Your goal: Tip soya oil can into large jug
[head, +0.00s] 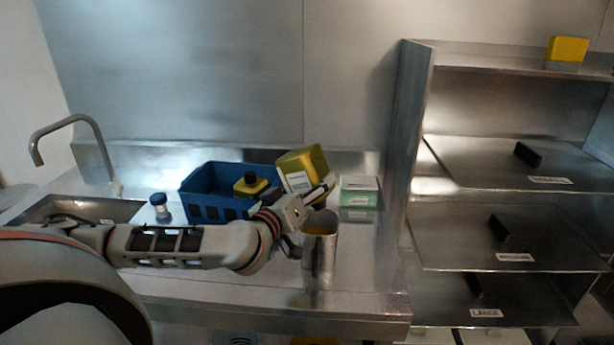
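A yellow can with a white label (303,168) is tilted in the air at the middle of the head view, above the worktop; I take it to be the soya oil can. My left gripper (322,194) is at its lower right side and appears shut on it. A tall metal jug (321,262) stands upright on the worktop just below and in front of the gripper. Something yellow shows inside its mouth. The can's opening and any stream are hidden or too small to tell. My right gripper is not in view.
A blue crate (200,183) with a dark-and-yellow container (250,184) stands left of the can. A blue-capped bottle (160,207), sink (75,208) and tap (75,122) are farther left. A green-and-white box (359,197) is right. Metal shelves (480,165) stand at right.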

